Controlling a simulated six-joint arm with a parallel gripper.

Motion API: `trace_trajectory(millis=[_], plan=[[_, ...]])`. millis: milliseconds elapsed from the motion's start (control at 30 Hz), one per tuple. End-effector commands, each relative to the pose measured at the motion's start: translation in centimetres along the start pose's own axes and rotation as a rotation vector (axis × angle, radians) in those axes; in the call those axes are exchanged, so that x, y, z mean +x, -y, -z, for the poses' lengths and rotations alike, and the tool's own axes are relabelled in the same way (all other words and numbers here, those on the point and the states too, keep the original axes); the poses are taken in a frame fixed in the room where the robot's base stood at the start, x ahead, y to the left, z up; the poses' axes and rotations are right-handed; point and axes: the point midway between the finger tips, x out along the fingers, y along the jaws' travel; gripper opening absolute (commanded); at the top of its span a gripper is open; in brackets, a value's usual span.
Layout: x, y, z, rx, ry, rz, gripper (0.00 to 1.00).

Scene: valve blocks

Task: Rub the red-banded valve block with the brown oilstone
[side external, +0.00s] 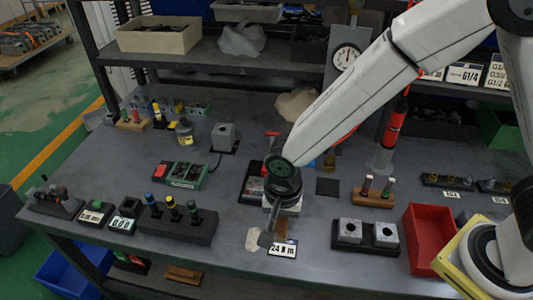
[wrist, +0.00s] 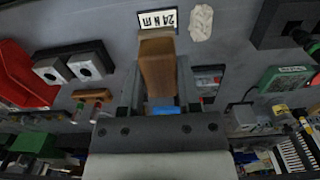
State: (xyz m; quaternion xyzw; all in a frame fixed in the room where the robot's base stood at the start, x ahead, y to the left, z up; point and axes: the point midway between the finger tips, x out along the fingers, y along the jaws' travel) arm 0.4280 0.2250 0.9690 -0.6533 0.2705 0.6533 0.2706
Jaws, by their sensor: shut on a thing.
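My gripper (side external: 268,236) points down over the front middle of the table, just behind the "24 N m" plate (side external: 282,249). In the wrist view its jaws are shut on the brown oilstone (wrist: 158,68), a long brown bar reaching toward that plate. In the side view the gripper mostly hides the stone. Two silver valve blocks, left (side external: 350,230) and right (side external: 385,235), sit on black bases to the right of my gripper, apart from it. Another silver block (side external: 223,135) stands at the back left. I cannot make out a red band on any of them.
A red bin (side external: 428,237) stands right of the block pair. A wooden stand (side external: 373,197) with two small upright pieces is behind the pair. A dark rack (side external: 177,222) with coloured-top tools lies to the left. A pale cloth-like patch (side external: 254,239) is beside my gripper.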

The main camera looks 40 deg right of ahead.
Motion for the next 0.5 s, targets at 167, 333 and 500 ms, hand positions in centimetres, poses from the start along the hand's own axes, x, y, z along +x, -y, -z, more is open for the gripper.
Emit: trace_trajectory(millis=[167, 333, 500], plan=[[0.0, 0.1, 0.1, 0.0, 0.0, 0.0, 0.0], [0.0, 0.6, 1.2, 0.004, 0.0, -0.001, 0.0], [0.1, 1.8, 4.1, 0.007, 0.0, 0.0, 0.0]])
